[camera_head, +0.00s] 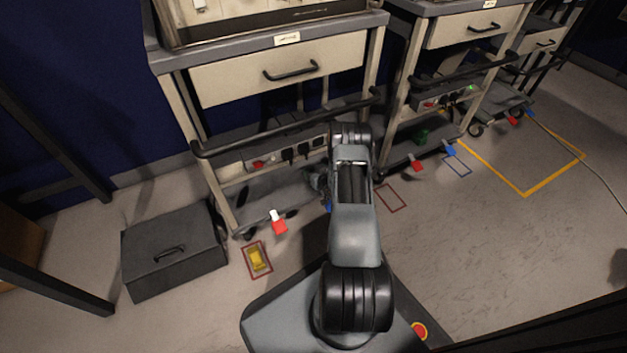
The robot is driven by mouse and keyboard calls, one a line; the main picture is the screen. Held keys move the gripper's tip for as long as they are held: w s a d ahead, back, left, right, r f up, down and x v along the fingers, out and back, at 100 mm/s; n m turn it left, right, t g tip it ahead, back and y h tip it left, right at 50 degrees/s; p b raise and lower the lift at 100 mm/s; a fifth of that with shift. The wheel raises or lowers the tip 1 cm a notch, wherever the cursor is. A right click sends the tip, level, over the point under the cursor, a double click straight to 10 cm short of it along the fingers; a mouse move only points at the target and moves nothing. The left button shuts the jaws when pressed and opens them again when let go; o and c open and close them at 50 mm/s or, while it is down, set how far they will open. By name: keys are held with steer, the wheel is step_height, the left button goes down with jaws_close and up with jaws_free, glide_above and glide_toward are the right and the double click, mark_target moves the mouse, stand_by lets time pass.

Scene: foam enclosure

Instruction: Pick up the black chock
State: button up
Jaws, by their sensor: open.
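I cannot make out a black chock for certain; the floor under the near cart is dark and partly hidden by my arm. My gripper (318,183) shows only in part, at the far end of my arm beside the near cart's lower shelf. It is open, and I see nothing held in it. A yellow chock-like block (256,258) lies inside a red-outlined rectangle on the floor, left of my arm.
The near cart (285,75) and a second cart (465,30) stand ahead, with red and blue pedals low down. A black case (172,250) sits at left. A cable and yellow floor tape (525,192) lie at right, where the floor is mostly clear.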

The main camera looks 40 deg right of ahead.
steer(key=c, duration=1.1)
steer(key=shift+r, duration=0.25)
